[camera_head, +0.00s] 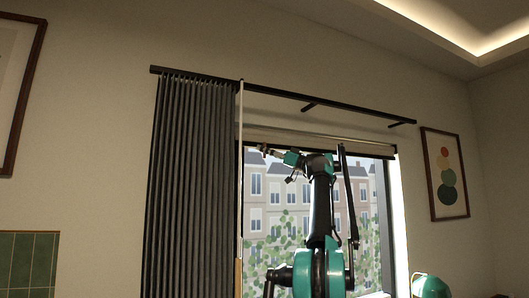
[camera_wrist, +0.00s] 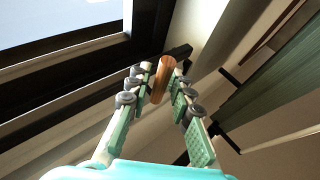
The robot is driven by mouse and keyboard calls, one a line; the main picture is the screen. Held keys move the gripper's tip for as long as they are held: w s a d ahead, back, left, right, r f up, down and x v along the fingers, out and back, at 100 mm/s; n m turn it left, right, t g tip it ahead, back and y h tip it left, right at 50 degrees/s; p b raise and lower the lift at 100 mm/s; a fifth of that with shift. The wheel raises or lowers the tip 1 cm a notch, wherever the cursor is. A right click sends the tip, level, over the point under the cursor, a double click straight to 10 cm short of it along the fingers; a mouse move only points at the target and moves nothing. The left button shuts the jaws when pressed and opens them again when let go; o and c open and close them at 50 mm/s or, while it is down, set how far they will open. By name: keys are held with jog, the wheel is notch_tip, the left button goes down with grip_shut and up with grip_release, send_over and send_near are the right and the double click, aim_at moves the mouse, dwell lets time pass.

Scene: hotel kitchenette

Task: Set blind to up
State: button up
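The blind (camera_head: 315,137) is a pale beige strip across the top of the window, just under the black curtain rod. Most of the glass below it is uncovered. My gripper (camera_head: 268,151) is at the upper left of the window, close to the blind's lower edge. In the head view the pull is too small or hidden to make out.
A dark pleated curtain (camera_head: 192,185) hangs left of the window, with a thin pale wand (camera_head: 240,170) at its right edge. The black curtain rod (camera_head: 290,95) runs above. Framed pictures hang on the walls. A green lamp (camera_head: 430,286) stands at the lower right.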

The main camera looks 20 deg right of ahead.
jog(key=v, duration=1.2)
jog(key=shift+s, duration=0.15)
